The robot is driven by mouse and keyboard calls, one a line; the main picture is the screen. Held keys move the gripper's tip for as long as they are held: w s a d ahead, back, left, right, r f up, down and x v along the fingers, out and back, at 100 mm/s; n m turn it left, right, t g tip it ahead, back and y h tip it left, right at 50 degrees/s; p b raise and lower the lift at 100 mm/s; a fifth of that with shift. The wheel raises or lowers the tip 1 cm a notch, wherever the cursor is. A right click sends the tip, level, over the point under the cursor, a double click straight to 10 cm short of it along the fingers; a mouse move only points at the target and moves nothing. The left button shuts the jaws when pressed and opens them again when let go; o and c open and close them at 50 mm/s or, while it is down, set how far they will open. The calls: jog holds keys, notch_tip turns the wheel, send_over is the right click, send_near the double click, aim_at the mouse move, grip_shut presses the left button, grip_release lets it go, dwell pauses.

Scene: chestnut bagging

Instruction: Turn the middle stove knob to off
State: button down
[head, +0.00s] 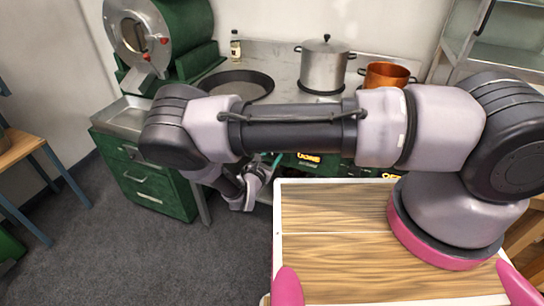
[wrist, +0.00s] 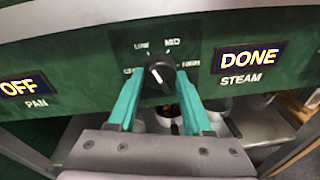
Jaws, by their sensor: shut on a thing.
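The black stove knob (wrist: 159,73) with a white pointer line sits on the green panel in the wrist view. Labels around it include LOW and MID above and HIGH to the right; the left label is hard to read. The pointer line tilts toward the upper left, roughly toward LOW. My gripper (wrist: 160,80) has its two teal fingers on either side of the knob, shut on it. In the head view my gripper (head: 268,165) is at the stove front, and my arm hides the knob.
The panel shows a DONE display (wrist: 249,58) over STEAM and an OFF display (wrist: 22,88) over PAN. On the stove stand a flat pan (head: 237,84), a lidded steel pot (head: 323,68) and a copper pot (head: 386,75). A green roaster (head: 185,35) stands left.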

jog(key=n+h, duration=0.1)
jog(key=n, duration=1.1)
jog(key=shift+f+t+h, duration=0.2)
jog(key=shift+t+h, duration=0.2)
jog(key=shift+n, duration=0.4)
jog(key=shift+c, duration=1.6)
grip_release()
jog(key=v, duration=1)
jog(key=shift+s, duration=0.4)
jog(key=shift+a, duration=0.1)
